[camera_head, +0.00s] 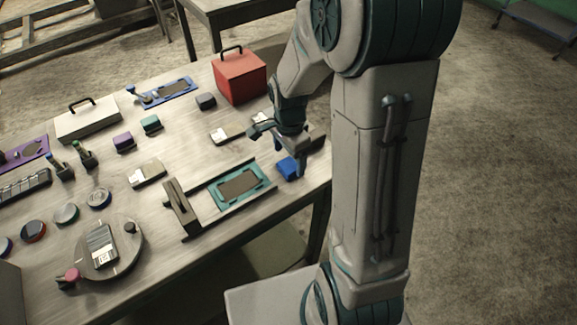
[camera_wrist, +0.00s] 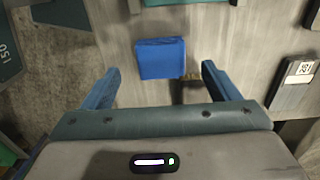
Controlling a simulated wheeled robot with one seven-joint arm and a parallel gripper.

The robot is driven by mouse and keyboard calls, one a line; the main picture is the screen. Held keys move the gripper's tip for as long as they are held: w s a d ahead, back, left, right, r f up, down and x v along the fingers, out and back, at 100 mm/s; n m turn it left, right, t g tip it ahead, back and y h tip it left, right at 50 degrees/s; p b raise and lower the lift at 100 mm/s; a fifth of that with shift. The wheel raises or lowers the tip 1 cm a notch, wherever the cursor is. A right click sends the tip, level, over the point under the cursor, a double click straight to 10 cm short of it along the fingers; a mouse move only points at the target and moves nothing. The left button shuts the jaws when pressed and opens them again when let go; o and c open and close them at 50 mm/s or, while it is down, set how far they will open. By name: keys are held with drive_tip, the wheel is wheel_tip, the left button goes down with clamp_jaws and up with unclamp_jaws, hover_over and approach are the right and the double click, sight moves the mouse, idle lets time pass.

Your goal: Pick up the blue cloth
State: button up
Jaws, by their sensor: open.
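The blue cloth (camera_head: 287,168) is a small, block-like folded piece on the table near its right edge, right of the teal-framed tray. In the wrist view the blue cloth (camera_wrist: 161,58) lies flat-topped just beyond the fingertips, roughly centred between them. My gripper (camera_head: 281,150) hangs over the table close to the cloth. In the wrist view my gripper (camera_wrist: 160,83) has its two blue fingers apart with nothing between them. I cannot tell the exact height of the fingers above the cloth.
A teal-framed tray (camera_head: 213,198) sits left of the cloth. A red box (camera_head: 240,78) with a handle stands behind. A white-labelled device (camera_head: 226,133) lies further left. The table edge and floor are close on the cloth's right.

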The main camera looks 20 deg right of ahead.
sight(288, 164)
drive_tip(key=shift+f, duration=1.65)
drive_tip(key=c, duration=1.1)
drive_tip(key=shift+c, duration=0.2)
drive_tip(key=shift+w+r, duration=0.1)
drive_tip(key=shift+r, duration=0.05)
drive_tip(key=shift+r, duration=0.45)
wheel_tip(288, 164, up, 3)
drive_tip(key=shift+d+r, duration=0.1)
drive_tip(key=shift+r, duration=0.05)
drive_tip(key=s+d+r+b, duration=0.1)
drive_tip(key=s+d+r, duration=0.5)
drive_tip(key=s+d, duration=0.2)
drive_tip(key=shift+d+r, duration=0.15)
drive_tip(key=shift+r, duration=0.15)
